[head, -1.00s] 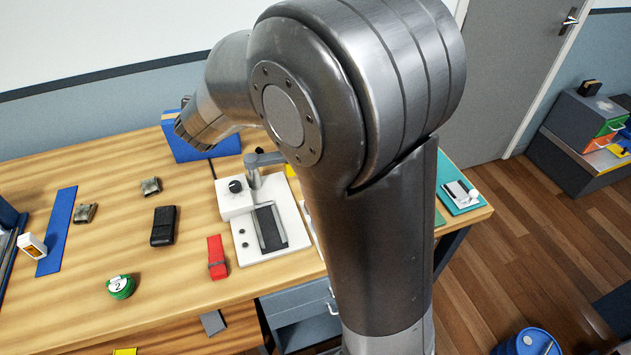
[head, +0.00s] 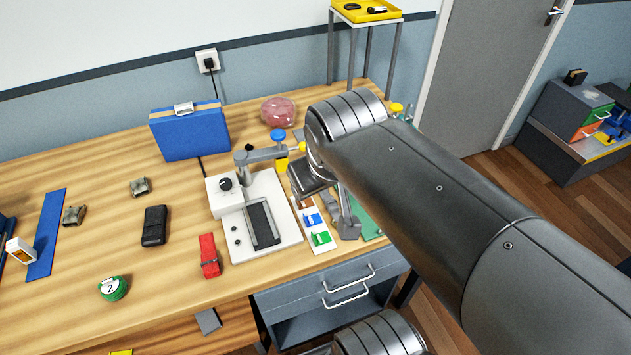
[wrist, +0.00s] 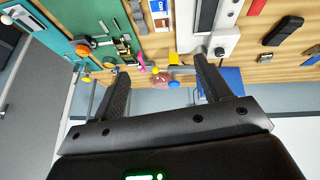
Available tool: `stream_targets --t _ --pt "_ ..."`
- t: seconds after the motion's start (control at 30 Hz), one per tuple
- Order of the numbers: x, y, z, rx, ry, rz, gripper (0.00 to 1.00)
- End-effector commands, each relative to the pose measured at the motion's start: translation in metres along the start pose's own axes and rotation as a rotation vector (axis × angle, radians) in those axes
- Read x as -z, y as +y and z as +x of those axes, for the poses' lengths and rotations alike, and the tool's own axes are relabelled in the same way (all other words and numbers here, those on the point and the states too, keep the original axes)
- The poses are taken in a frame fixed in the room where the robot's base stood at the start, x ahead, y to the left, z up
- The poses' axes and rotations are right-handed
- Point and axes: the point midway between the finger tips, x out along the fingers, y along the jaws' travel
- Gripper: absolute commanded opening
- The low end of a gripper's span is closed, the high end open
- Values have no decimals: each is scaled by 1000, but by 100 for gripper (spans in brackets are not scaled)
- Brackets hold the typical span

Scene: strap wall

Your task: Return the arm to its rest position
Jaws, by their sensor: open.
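My gripper (wrist: 161,66) is open in the wrist view, its two dark fingers apart with nothing held between them. The head view shows my arm reaching in from the lower right, with its wrist end over the right part of the wooden table (head: 75,290). There the gripper is partly hidden by my arm. The wrist view looks across the table toward the wall, with the table things along the top of the picture.
The white press-like fixture (head: 285,232) stands left of my gripper. A blue case (head: 190,133), a pink round object (head: 278,111) and a tall stand with a yellow tray (head: 367,12) are behind. A black pouch (head: 154,226) and red strap (head: 209,256) lie left.

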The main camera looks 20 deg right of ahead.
Motion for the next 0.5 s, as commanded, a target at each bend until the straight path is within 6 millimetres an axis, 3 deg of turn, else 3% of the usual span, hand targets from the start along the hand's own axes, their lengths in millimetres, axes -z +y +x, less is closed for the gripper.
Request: stream_targets --t 0.17,0.5 --pt "-13 -14 -7 73 8 127 70" --pt "-14 -16 -8 81 8 138 70"
